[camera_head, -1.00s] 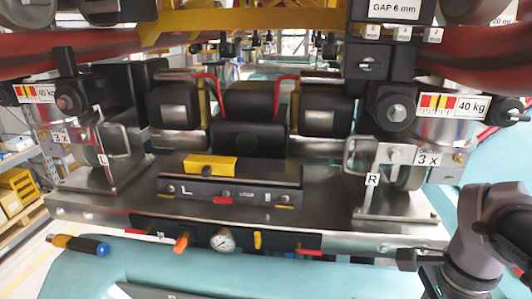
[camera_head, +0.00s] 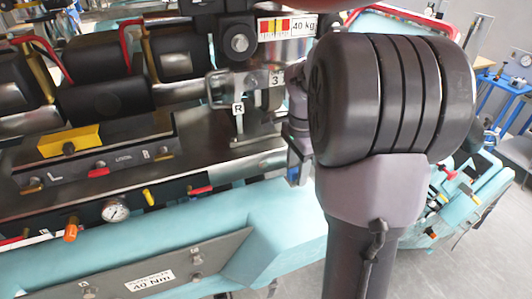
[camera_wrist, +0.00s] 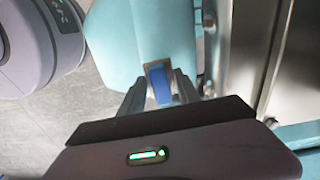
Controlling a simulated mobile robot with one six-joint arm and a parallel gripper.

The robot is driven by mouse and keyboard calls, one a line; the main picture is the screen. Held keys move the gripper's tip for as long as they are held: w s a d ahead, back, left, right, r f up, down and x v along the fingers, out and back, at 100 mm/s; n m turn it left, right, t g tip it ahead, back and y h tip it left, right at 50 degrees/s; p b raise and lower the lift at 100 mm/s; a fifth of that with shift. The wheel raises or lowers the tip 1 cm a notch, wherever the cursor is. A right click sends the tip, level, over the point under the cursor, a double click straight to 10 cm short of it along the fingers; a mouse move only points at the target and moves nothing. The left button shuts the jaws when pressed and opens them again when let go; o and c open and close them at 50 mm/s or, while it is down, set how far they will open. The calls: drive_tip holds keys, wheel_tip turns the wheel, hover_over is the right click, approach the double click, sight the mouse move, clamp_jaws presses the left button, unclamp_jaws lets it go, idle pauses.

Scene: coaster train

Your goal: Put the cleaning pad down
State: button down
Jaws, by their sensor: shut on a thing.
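In the wrist view, my gripper (camera_wrist: 160,94) is shut on a small blue piece with a pale grey-tan rim (camera_wrist: 160,78), which I take to be the cleaning pad. It sits between the two dark fingers, in front of or over a teal surface (camera_wrist: 140,35); whether it touches that surface I cannot tell.
Teal train bodywork (camera_head: 280,225) carries a metal plate (camera_head: 195,260) marked 40 Nm. Behind it are a pressure gauge (camera_head: 114,211) and a yellow block (camera_head: 69,140). Open grey floor (camera_head: 470,255) lies at the right.

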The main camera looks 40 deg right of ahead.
sight(296, 179)
wheel_tip(296, 179, down, 3)
drive_tip(key=shift+d+f, duration=0.1)
drive_tip(key=shift+s, duration=0.1)
drive_tip(key=c, duration=0.9)
unclamp_jaws()
drive_tip(key=shift+o, duration=0.2)
